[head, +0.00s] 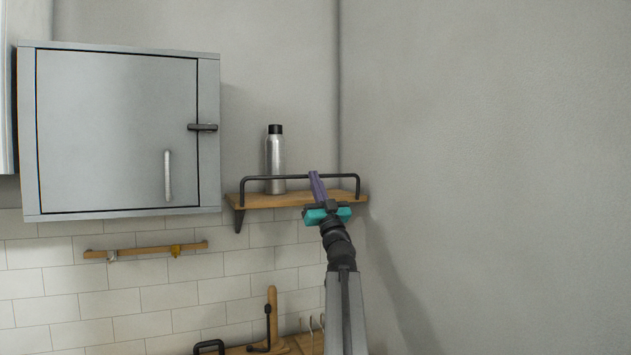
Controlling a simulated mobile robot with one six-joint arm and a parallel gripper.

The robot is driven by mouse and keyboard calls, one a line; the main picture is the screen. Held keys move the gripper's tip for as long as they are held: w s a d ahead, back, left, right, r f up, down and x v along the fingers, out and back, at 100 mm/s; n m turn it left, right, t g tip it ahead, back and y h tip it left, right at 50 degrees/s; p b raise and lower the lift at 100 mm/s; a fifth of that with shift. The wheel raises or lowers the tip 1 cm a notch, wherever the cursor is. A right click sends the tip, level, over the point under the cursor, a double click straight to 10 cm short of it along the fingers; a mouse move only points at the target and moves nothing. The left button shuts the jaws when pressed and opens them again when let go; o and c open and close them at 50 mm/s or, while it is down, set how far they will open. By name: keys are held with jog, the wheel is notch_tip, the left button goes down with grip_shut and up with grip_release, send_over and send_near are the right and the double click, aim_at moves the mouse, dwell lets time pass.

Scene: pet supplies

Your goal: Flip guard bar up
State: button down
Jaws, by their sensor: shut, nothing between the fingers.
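The guard bar (262,177) is a thin black rail that stands up along the front of a small wooden wall shelf (265,201), its ends bent down to the shelf. My gripper (315,176), with purple fingers and a teal body, is shut and empty. Its fingertips overlap the right part of the bar in the head view. I cannot tell whether they touch it or are in front of it. The fingers hide a short piece of the bar and shelf.
A silver bottle (275,160) with a black cap stands on the shelf behind the bar. A grey wall cabinet (115,130) is at left, its door shut. A wooden rail (140,251) with hooks is below it. The right wall (490,150) is bare.

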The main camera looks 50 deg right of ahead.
jog(key=s+a+f+b, duration=0.3)
jog(key=s+f, duration=0.3)
jog(key=s, duration=0.3)
jog(key=shift+a, duration=0.75)
jog(key=shift+w+a+f+g+y, duration=0.15)
jog(key=shift+a+g+y, duration=0.25)
jog(key=shift+a+g, duration=0.45)
